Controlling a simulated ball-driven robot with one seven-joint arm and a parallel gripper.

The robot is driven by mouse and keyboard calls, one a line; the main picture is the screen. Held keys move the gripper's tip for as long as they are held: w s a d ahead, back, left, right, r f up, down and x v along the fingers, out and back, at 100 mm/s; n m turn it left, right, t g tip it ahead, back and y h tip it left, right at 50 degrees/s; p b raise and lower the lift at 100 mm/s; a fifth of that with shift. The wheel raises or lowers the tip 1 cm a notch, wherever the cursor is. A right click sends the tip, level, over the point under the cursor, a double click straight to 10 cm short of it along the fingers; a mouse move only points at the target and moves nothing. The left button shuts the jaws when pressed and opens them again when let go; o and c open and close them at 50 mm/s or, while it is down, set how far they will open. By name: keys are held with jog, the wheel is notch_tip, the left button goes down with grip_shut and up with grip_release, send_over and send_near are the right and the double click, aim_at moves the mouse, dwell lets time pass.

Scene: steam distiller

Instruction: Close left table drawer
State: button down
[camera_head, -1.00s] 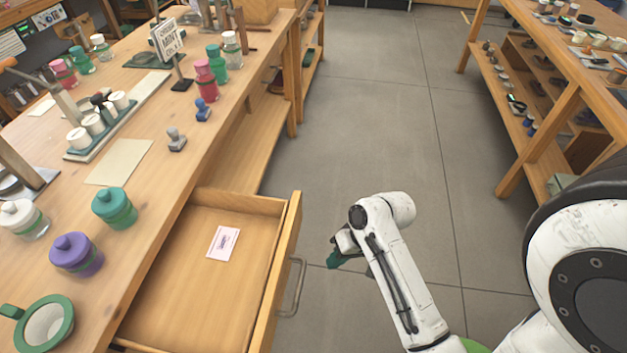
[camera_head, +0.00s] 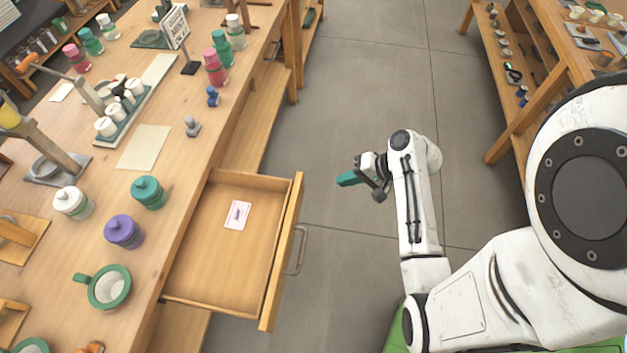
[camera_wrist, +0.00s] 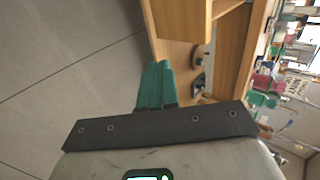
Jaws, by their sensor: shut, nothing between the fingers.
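The wooden table drawer (camera_head: 225,262) stands pulled out from the table's side, with a metal handle (camera_head: 301,250) on its front panel. A small printed card (camera_head: 237,215) lies inside it. My gripper (camera_head: 346,179) is to the right of the drawer front, over the floor and apart from it, with its green fingers pointing left toward the drawer side. In the wrist view the green fingers of my gripper (camera_wrist: 157,86) are together and hold nothing. Wooden surfaces of the furniture show beyond them; I cannot tell which part is the drawer there.
The wooden table (camera_head: 140,200) carries jars, a green mug (camera_head: 108,288), a paper sheet (camera_head: 144,147) and small stamps near its edge. A lower shelf (camera_head: 255,125) runs under it. Grey floor (camera_head: 370,80) is clear up to another shelved table at the right.

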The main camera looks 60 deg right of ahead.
aim_at(222, 170)
jog(key=shift+w+a+f+p, duration=0.15)
jog(key=shift+w+a+f, duration=0.25)
jog(key=shift+w+f, duration=0.75)
jog(key=shift+w+a+f+p, duration=0.15)
jog(key=shift+w+a+f, duration=0.25)
jog(key=shift+w, duration=1.35)
jog(key=shift+w+a+f+p, duration=0.15)
jog(key=shift+w+a+f, duration=0.2)
jog(key=shift+w+f, duration=0.8)
jog(key=shift+w+r, duration=0.4)
jog(key=w+a+b, duration=0.1)
jog(key=w+a, duration=0.1)
jog(key=w, duration=0.6)
jog(key=w+a+b, duration=0.2)
jog(key=w, duration=0.7)
jog(key=w+a+b, duration=0.1)
jog(key=w+a, duration=0.2)
jog(key=w, duration=0.5)
jog(key=shift+w+f, duration=0.1)
jog(key=shift+w, duration=0.3)
jog(key=shift+w+a+r+b, duration=0.15)
jog(key=shift+w+r+b, duration=0.1)
jog(key=shift+w+b, duration=0.15)
jog(key=shift+w, duration=0.1)
